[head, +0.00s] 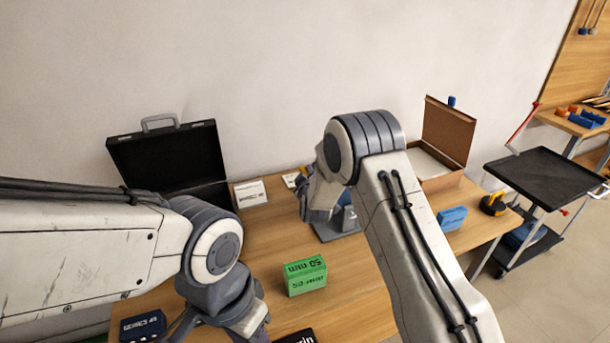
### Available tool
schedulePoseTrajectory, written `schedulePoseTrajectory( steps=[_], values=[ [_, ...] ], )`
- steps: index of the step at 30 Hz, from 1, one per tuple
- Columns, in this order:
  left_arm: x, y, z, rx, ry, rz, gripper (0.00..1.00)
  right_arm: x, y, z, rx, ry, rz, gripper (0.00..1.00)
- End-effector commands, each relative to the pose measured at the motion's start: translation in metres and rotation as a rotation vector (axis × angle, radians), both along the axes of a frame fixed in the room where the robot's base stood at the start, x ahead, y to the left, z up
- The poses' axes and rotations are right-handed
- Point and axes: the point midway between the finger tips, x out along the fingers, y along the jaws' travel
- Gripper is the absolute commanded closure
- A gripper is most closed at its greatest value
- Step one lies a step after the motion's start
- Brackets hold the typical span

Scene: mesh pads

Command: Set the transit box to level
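A black case (168,158) with a grey handle stands with its lid up at the back left of the table; my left arm hides its lower part. A brown box (447,130) with its lid up stands at the back right, partly behind my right arm. I cannot tell which of them is the transit box. My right gripper (318,212) is over the table between them, beside a grey-blue stand (340,226); its fingers do not show clearly. My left gripper's wrist shows at the bottom edge, left of the green block; its fingertips are out of the frame.
A green block (305,276) marked 50 mm sits mid-table. A white card (250,194) stands behind it. A dark blue box (143,327) is front left. A blue block (452,218) and a yellow-black tool (493,204) lie right. A black trolley (545,178) stands beyond the table.

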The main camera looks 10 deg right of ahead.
Motion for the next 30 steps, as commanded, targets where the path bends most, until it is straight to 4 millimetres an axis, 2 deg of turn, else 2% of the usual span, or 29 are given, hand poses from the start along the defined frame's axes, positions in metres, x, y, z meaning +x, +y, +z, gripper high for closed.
schedulePoseTrajectory(
  steps=[1, 2, 3, 30],
  values=[
    [0.0, 0.0, 0.0, 0.0, 0.0, 0.0, 0.5, -0.0001, 0.0001, 0.0001, 0.0, 0.0, 0.0, 0.86],
    [0.0, 0.0, 0.0, 0.0, 0.0, 0.0, 0.5, -0.0001, 0.0001, 0.0001, 0.0, 0.0, 0.0, 0.98],
    [0.0, 0.0, 0.0, 0.0, 0.0, 0.0, 0.5, -0.0002, 0.0001, 0.0002, 0.0, 0.0, 0.0, 1.0],
    [0.0, 0.0, 0.0001, 0.0, 0.0, 0.0, 0.5, -0.0003, 0.0004, 0.0002, 0.0, 0.001, 0.001, 1.0]
  ],
)
